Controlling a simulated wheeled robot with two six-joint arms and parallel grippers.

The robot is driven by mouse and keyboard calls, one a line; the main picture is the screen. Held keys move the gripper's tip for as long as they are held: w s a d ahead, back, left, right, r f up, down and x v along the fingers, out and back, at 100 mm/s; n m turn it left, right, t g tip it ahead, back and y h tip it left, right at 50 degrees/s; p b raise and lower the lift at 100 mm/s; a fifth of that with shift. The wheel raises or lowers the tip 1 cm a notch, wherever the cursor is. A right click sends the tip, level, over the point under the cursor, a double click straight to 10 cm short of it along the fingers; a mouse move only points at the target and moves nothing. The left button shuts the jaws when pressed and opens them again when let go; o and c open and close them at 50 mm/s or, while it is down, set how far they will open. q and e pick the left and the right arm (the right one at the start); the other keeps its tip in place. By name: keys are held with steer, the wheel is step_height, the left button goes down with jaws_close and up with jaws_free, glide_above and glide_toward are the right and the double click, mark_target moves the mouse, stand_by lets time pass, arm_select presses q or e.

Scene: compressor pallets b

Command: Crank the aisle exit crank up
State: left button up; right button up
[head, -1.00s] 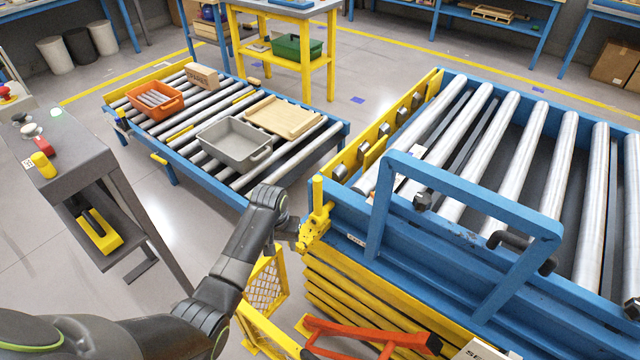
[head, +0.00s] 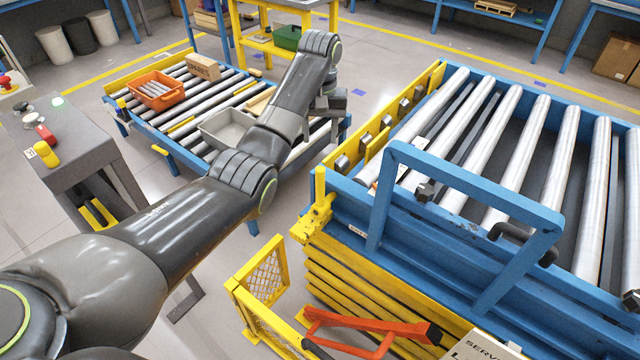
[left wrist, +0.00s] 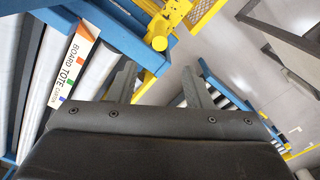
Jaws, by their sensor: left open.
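My left gripper (head: 334,104) is raised between the low roller conveyor and the blue roller lift table. Its two fingers (left wrist: 157,82) are apart in the left wrist view, with nothing between them. A yellow post with a yellow fitting (head: 318,216) stands at the near left corner of the lift table. A similar yellow part with a round cap (left wrist: 160,42) shows beyond the fingers, not touched. A black bent handle (head: 522,248) sits at the blue guard frame on the right. I cannot tell which part is the aisle exit crank. My right gripper is not seen.
The blue lift table (head: 450,262) with rollers fills the right. The low conveyor (head: 170,165) holds an orange bin (head: 155,97) and a grey tray (head: 226,128). A yellow mesh guard (head: 262,282) and a red-orange frame (head: 365,328) stand low in front. A grey control stand (head: 85,150) is left.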

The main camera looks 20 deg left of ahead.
arm_select(q)
steer(key=b, duration=0.3)
glide_toward(320, 181)
steer(key=shift+w+a+f, duration=0.15)
steer(key=shift+w, duration=0.5)
step_height(320, 181, down, 11)
steer(key=shift+f+p, duration=0.15)
steer(key=shift+p, duration=0.5)
jaws_close()
